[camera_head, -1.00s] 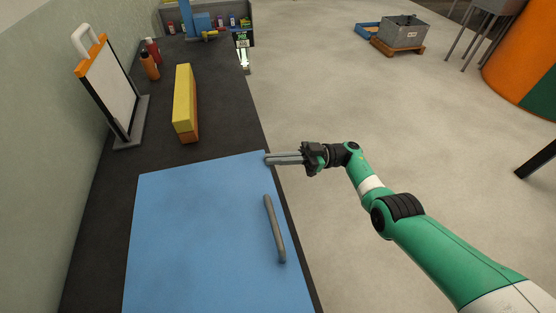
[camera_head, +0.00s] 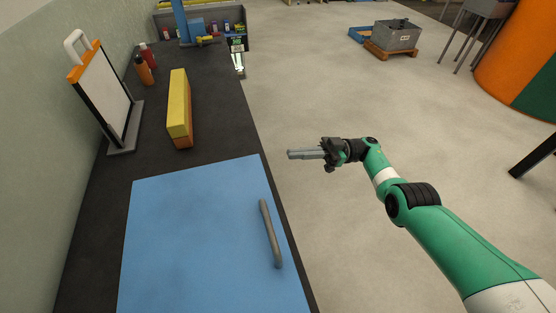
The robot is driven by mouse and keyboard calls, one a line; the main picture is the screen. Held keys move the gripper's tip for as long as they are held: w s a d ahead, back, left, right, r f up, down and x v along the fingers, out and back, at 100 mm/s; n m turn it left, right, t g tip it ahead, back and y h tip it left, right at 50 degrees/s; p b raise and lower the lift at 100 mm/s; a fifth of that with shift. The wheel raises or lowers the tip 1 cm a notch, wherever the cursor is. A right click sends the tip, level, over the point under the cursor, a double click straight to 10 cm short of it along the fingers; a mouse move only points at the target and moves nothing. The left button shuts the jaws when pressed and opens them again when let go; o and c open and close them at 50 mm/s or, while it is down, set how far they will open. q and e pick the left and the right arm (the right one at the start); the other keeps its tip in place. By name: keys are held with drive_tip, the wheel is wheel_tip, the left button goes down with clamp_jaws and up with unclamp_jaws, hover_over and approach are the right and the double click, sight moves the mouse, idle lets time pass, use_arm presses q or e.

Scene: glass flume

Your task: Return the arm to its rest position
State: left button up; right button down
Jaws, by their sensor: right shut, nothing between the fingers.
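My right gripper (camera_head: 291,154) is at the end of my green right arm, which comes in from the lower right. Its fingers point left and lie together with nothing between them. It hangs over the pale floor, just right of the dark bench edge and apart from the blue panel (camera_head: 185,235). The panel lies on the bench and has a grey bar handle (camera_head: 270,233) near its right side. My left gripper does not show.
The dark bench (camera_head: 215,130) holds a yellow and brown block (camera_head: 179,105), a framed white board (camera_head: 103,95) and two bottles (camera_head: 144,70). A grey bin (camera_head: 396,40) stands on the far floor. Floor right of the bench is clear around the gripper.

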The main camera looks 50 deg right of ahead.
drive_tip(key=shift+b+v, duration=0.55)
drive_tip(key=shift+v, duration=0.7)
